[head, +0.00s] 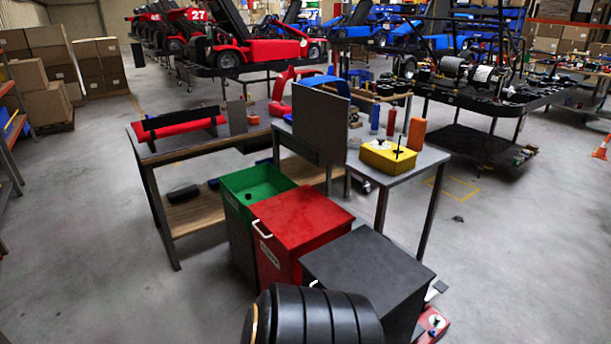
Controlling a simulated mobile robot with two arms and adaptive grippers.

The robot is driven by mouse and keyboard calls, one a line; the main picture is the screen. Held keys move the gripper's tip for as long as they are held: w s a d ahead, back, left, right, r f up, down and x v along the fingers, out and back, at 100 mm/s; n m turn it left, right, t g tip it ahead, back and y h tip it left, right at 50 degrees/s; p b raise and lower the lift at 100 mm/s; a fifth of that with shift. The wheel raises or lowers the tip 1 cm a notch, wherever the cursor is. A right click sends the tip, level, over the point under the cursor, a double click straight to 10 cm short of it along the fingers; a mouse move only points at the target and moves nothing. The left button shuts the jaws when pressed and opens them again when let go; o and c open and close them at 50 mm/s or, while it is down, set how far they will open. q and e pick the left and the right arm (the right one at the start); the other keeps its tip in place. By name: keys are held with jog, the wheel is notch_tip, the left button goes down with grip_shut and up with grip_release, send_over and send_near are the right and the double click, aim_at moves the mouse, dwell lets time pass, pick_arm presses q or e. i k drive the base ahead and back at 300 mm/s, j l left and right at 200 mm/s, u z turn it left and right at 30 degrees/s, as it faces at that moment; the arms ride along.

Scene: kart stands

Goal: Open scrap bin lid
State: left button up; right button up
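Three bins stand in a row in front of the workbenches. The green bin (256,178) is open at the top, with a small dark item at its inside wall. The red bin (300,213) has its flat red lid down and a white handle (263,229) on its front. The dark grey bin (368,268) also has its flat lid down, with part of a white handle (315,284) showing at its front edge. The labels are too small to read, so I cannot tell which is the scrap bin. Neither of my grippers is in view.
Black ribbed round forms (310,318), perhaps tyres, hide the dark bin's lower front. A red item (433,322) lies right of that bin. Behind the bins, a bench holds a yellow box (388,157) and an upright grey panel (320,122). The floor at left (100,250) is clear.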

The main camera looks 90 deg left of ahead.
aim_at(297, 216)
jog(key=u, duration=3.05)
